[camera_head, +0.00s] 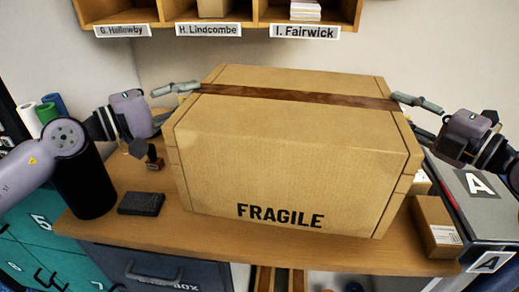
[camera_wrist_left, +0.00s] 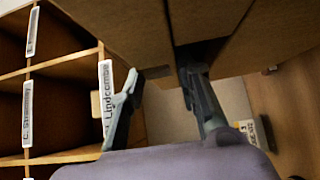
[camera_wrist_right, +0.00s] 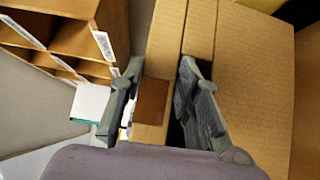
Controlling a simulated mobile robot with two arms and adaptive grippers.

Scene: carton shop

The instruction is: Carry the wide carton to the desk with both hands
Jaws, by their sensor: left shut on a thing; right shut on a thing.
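The wide carton (camera_head: 290,140) is a large brown box marked FRAGILE with a dark brown tape strip across its top. It is over the wooden desk (camera_head: 110,228); I cannot tell whether its underside touches the top. My left gripper (camera_head: 172,103) is shut on its left side, and my right gripper (camera_head: 420,118) is shut on its right side. One finger of each shows near the top edge; the others are partly hidden. The carton also shows in the left wrist view (camera_wrist_left: 115,25) and the right wrist view (camera_wrist_right: 255,75).
A black block (camera_head: 142,204) and a small dark stamp-like object (camera_head: 148,154) lie left of the carton. A small brown box (camera_head: 435,225) and a grey binder-like box (camera_head: 470,205) marked A stand close on the right. Labelled wooden pigeonholes (camera_head: 160,14) hang behind.

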